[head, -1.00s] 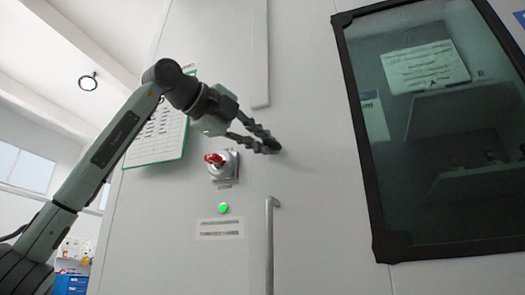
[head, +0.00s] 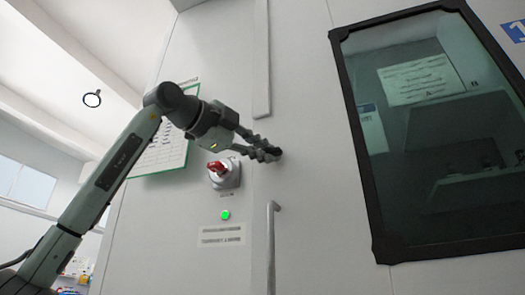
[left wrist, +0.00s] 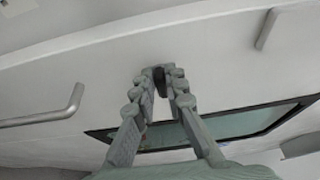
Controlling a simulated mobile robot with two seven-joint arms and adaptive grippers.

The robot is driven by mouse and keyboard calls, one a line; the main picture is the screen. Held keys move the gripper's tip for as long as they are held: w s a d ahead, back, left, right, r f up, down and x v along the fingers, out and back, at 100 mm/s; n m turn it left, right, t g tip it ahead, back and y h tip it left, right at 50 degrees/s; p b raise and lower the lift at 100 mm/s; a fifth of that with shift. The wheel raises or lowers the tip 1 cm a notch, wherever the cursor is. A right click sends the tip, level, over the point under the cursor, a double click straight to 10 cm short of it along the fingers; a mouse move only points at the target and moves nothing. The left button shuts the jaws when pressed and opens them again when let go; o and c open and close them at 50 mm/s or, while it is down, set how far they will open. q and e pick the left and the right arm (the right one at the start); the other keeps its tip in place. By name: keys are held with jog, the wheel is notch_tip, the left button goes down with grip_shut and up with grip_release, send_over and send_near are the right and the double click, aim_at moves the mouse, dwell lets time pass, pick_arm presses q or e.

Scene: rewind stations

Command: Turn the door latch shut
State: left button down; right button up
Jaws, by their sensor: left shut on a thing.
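My left gripper (head: 269,154) reaches in from the left, its fingertips at the pale door front. In the left wrist view, its fingers (left wrist: 163,88) are shut on a small dark piece, which I take to be the door latch (left wrist: 159,76). In the head view the fingers mostly cover the latch, so I cannot read its angle. My right gripper is in neither view.
A red rotary switch (head: 221,171) on a grey plate sits just below my left gripper. Below are a lit green lamp (head: 225,215) and a label (head: 221,235). A vertical handle (head: 271,245) stands below the fingers. A dark-framed window (head: 430,130) is at right.

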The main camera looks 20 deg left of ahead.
pick_arm(q)
jog(key=c, duration=1.6)
grip_release()
jog(key=shift+o, duration=0.2)
jog(key=shift+s, duration=0.1)
jog(key=v, duration=1.2)
jog(key=shift+a, duration=0.1)
